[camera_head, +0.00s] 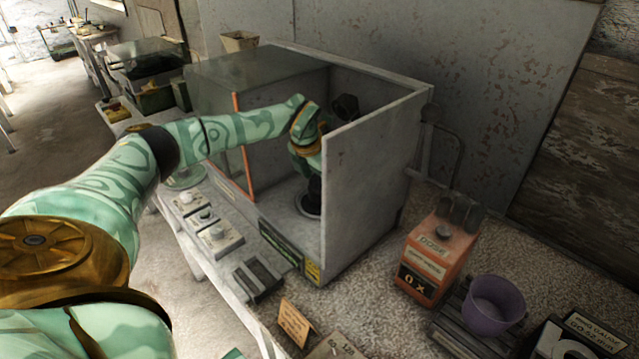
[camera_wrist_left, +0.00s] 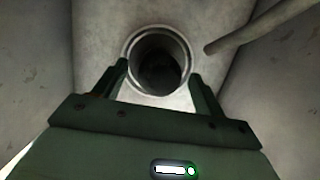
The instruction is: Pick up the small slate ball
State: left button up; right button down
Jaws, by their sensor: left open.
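The small slate ball is not clearly visible in either view. My left gripper (camera_head: 312,190) reaches down inside the grey open-sided box (camera_head: 366,180), above a dark round fitting (camera_head: 303,209) on its floor. In the left wrist view the left gripper (camera_wrist_left: 160,74) is open, with its two fingers apart on either side of a round tube with a pale rim (camera_wrist_left: 133,44). The inside of the tube is dark. A faint dark shape shows in it, and I cannot tell whether it is the ball. My right gripper is not in view.
The box walls stand close around my left arm. A grey rod (camera_wrist_left: 250,27) juts beside the tube. An orange dispenser (camera_head: 434,262), a purple cup (camera_head: 492,309) and a switch panel (camera_head: 212,222) sit outside the box. Small cards stand at the bench's front.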

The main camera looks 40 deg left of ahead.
pick_arm(q)
jog(key=c, duration=1.2)
jog(key=shift+o, duration=0.2)
jog(key=shift+r, duration=0.2)
